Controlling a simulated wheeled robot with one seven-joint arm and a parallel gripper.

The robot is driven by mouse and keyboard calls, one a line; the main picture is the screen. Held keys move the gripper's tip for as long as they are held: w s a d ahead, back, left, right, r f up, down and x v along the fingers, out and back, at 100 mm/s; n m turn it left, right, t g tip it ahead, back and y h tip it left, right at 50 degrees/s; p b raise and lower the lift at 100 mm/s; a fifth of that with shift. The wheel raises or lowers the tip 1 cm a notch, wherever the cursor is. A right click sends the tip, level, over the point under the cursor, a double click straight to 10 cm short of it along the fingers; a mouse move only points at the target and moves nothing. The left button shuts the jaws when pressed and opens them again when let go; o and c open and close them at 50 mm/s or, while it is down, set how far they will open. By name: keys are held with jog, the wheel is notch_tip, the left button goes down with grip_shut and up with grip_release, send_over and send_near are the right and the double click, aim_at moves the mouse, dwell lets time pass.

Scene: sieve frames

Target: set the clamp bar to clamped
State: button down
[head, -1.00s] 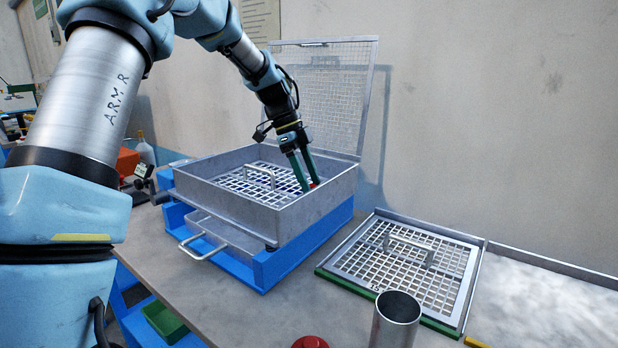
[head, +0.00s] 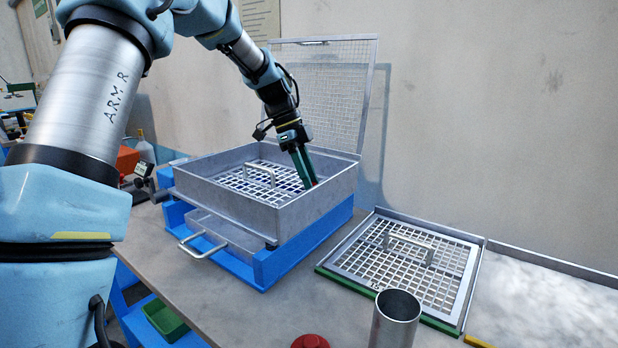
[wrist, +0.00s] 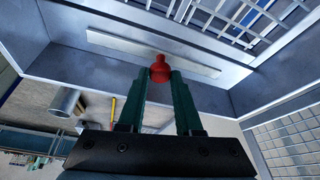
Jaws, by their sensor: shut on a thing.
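The clamp bar (wrist: 120,45) is a pale flat strip along the inner wall of the metal box, seen in the wrist view, with a red knob (wrist: 160,66) at its middle. My gripper (wrist: 160,76) is shut on the red knob, with a green finger on each side of it. In the head view my gripper (head: 312,184) reaches down inside the box's right side, and only a speck of red shows at its tips. The bar is hidden there. A sieve frame (head: 262,181) with a grid and a handle lies in the box (head: 240,207).
The box sits on a blue stand (head: 300,252), its mesh lid (head: 325,95) raised behind. A drawer handle (head: 203,245) sticks out in front. A second sieve frame (head: 405,268), a metal cup (head: 396,318) and a red object (head: 310,342) are on the bench to the right.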

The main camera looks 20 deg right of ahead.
dwell(0.8)
jog(key=shift+w+a+p, duration=0.1)
jog(key=shift+w+a, duration=0.25)
jog(key=shift+w, duration=0.3)
jog(key=shift+w+a+p, duration=0.1)
jog(key=shift+w+a, duration=0.25)
jog(key=shift+w, duration=0.3)
jog(key=shift+w+a+p, duration=0.1)
jog(key=shift+w+a, duration=0.25)
jog(key=shift+w, duration=0.3)
jog(key=c, duration=0.6)
grip_release()
jog(key=shift+r, duration=0.1)
jog(key=b+v, duration=0.2)
jog(key=v, duration=0.8)
jog(key=shift+a+r, duration=0.1)
jog(key=shift+r, duration=0.2)
